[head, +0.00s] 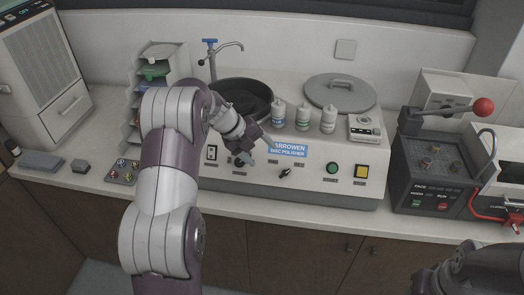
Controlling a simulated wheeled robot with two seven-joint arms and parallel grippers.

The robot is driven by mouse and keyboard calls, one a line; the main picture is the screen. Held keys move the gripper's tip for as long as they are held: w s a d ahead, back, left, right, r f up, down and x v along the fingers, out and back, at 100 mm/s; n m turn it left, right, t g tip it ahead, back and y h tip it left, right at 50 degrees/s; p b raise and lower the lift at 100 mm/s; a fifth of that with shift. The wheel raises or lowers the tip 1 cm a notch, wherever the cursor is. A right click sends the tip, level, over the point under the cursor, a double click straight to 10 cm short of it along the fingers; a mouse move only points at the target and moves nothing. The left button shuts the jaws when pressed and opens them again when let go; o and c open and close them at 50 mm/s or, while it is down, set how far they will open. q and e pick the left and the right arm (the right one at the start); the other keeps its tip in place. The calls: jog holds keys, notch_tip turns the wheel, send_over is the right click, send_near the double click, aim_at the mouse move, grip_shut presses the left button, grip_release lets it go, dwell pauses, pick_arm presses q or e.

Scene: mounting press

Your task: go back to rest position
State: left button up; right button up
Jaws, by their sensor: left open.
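My left arm reaches up from the bottom over the bench. Its gripper (256,150) is open and sits in front of the disc polisher (340,155), near its front panel and left of the blue label. I see nothing held between its fingers. Whether the fingertips touch the panel I cannot tell. Part of my right arm shows at the bottom right corner; its gripper is not in view.
The polisher carries a black bowl (246,97), several bottles (303,117) and a grey lid (340,92). A press with a red-knobbed lever (484,107) stands right. A tray rack (157,68) stands behind my left arm. Bare counter runs along the front edge.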

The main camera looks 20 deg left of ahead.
pick_arm(q)
jog(key=w+a+n+t+y, duration=0.1)
jog(key=a+n+t+y, duration=0.35)
jog(key=n, duration=0.85)
jog(key=s+f+n+g+y, duration=0.1)
jog(key=s+n+g+y, duration=0.15)
jog(key=s+n, duration=0.25)
jog(key=s+d+n+g+h, duration=0.1)
jog(key=s+d+n+g, duration=0.1)
jog(key=s+d+n, duration=0.2)
jog(key=s+d+n+g, duration=0.3)
jog(key=s+d, duration=0.6)
jog(key=s, duration=0.9)
jog(key=shift+s+d+r+n+h, duration=0.2)
jog(key=shift+d+n+h, duration=0.2)
jog(key=shift+n, duration=0.7)
